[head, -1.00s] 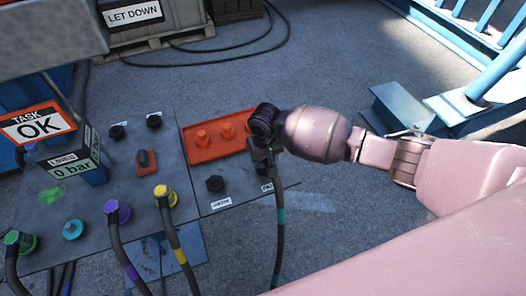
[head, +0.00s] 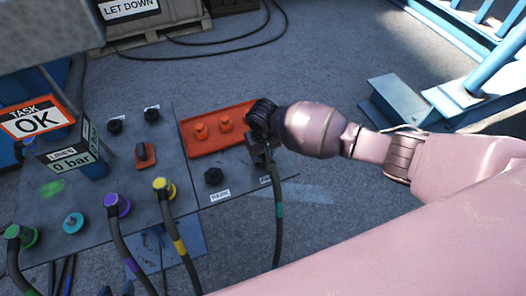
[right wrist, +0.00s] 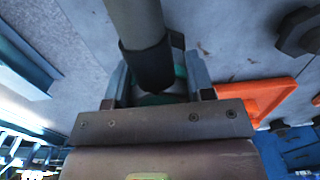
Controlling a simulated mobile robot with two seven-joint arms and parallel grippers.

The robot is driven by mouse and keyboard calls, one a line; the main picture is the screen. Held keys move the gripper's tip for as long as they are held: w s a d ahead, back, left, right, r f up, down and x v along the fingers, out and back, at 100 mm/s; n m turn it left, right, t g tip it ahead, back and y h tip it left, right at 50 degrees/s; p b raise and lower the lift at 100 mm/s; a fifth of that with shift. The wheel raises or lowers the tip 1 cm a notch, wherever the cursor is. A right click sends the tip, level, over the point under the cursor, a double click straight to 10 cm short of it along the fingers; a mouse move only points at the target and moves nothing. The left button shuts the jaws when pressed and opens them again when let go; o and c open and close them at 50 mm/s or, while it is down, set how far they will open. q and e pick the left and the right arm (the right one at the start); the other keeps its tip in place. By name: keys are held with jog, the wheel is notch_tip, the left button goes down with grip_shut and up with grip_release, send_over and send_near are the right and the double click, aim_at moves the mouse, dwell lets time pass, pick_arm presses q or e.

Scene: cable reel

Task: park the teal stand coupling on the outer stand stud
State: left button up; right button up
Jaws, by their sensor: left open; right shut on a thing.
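My right gripper (head: 262,153) points down over the outer end of the stand plate (head: 231,184). It is shut on the teal stand coupling (right wrist: 180,72), whose teal body shows between the jaws in the right wrist view. The coupling's dark hose (head: 278,233) has a teal band and hangs toward the front. The inner stand stud (head: 213,176), dark and hexagonal, is bare beside a label. The outer stud is hidden behind the gripper and hose, so I cannot tell whether the coupling touches it. My left gripper is not in view.
An orange tray (head: 196,150) with orange caps lies just behind the gripper. Purple (head: 117,204), yellow (head: 164,188) and green (head: 22,236) hose couplings sit on the panel at left, near a bare teal port (head: 73,222).

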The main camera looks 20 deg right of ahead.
pick_arm(q)
jog(key=shift+w+a+r, duration=0.1)
jog(key=shift+a+r, duration=0.1)
jog(key=shift+r, duration=0.15)
dwell(0.3)
jog(key=shift+d+f, duration=0.2)
pick_arm(e)
jog(key=shift+f, duration=0.45)
jog(key=o, duration=1)
jog(key=shift+o, duration=0.5)
pick_arm(q)
jog(key=shift+a, duration=0.15)
pick_arm(e)
notch_tip(320, 180, up, 10)
jog(key=p, duration=0.3)
jog(key=shift+f, duration=0.15)
pick_arm(q)
jog(key=shift+s+a+r, duration=0.1)
jog(key=shift+s+r, duration=0.4)
jog(key=shift+r, duration=0.35)
pick_arm(e)
jog(key=shift+r, duration=0.55)
